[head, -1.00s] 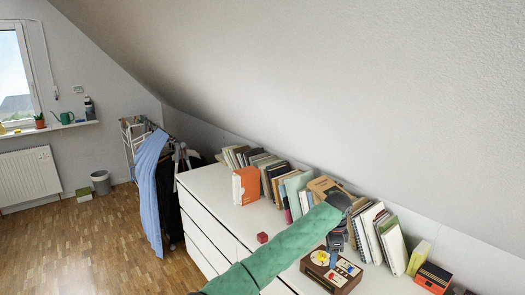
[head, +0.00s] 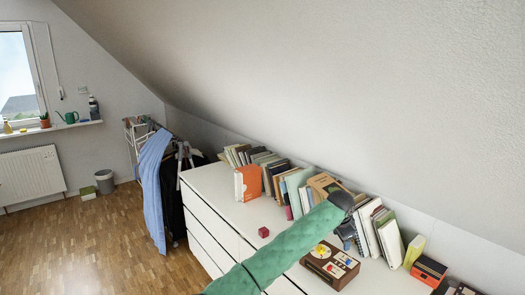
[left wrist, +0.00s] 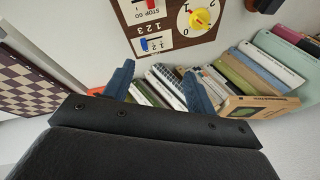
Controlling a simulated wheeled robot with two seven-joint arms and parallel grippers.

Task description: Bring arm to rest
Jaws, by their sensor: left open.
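My left arm (head: 285,247), in a green sleeve, reaches over the white dresser (head: 212,186) in the head view. Its dark wrist end is above the dresser top near the row of books. My left gripper shows in the left wrist view (left wrist: 160,88), with two blue fingers spread apart and nothing between them. Books and a brown activity board (left wrist: 168,22) lie beyond the fingers. The dresser drawer fronts that show look shut; the others are hidden behind my arm. My right gripper is not in view.
A row of books (head: 297,187) lines the back of the dresser. A small red cube (head: 263,232), the brown activity board (head: 333,268) and an orange-black box (head: 429,271) sit on top. A checkered board (left wrist: 38,82) shows in the wrist view. A clothes rack stands left.

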